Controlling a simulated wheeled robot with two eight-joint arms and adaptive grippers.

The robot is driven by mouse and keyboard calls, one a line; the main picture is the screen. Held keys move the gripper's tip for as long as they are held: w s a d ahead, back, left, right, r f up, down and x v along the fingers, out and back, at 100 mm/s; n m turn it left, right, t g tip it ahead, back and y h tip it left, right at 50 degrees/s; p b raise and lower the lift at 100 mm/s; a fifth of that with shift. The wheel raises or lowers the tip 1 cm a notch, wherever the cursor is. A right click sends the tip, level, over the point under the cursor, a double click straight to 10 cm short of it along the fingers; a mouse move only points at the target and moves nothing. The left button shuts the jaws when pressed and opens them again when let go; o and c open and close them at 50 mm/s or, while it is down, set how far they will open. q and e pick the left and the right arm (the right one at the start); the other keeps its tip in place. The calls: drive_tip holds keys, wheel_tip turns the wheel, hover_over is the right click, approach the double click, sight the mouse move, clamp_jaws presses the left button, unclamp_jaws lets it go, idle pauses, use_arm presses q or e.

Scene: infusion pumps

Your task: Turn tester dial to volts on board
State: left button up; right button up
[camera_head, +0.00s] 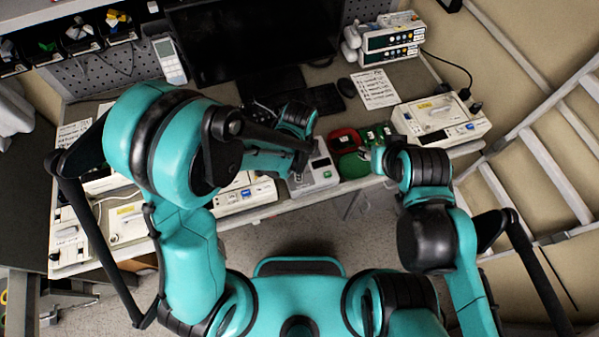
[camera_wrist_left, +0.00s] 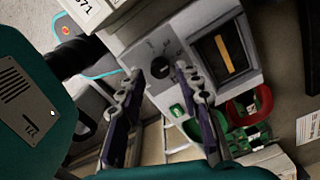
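The tester (camera_head: 322,174) is a grey box at the front edge of the bench in the head view. In the left wrist view, the tester (camera_wrist_left: 198,30) shows a dark round dial (camera_wrist_left: 160,67) beside a dark window with an orange bar. My left gripper (camera_wrist_left: 158,74) has its two fingers apart, with the dial between the fingertips in that view; contact cannot be told. In the head view my left gripper (camera_head: 302,170) is over the tester's left part. My right gripper (camera_head: 376,158) is by the green tray, its fingers too small to read. A white written sheet (camera_head: 374,88) lies at the back, its text unreadable.
A red container (camera_head: 345,140) and a green tray (camera_head: 352,164) stand right of the tester. White pumps stand on the bench at left and right, including one pump (camera_head: 440,119). A monitor (camera_head: 250,40), keyboard and mouse are behind. A ladder leans at far right.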

use_arm(q)
wheel_tip(320, 180, down, 2)
drive_tip(key=shift+b, duration=0.4)
drive_tip(key=shift+c, duration=0.5)
drive_tip(key=shift+r, duration=0.15)
clamp_jaws()
drive_tip(key=shift+m+b, duration=0.35)
drive_tip(key=shift+m, duration=1.05)
drive_tip(key=m+b, duration=0.1)
drive_tip(key=m, duration=0.4)
drive_tip(key=shift+o, duration=0.8)
unclamp_jaws()
drive_tip(key=shift+r, duration=0.1)
wheel_tip(320, 180, up, 7)
drive_tip(key=p, duration=0.5)
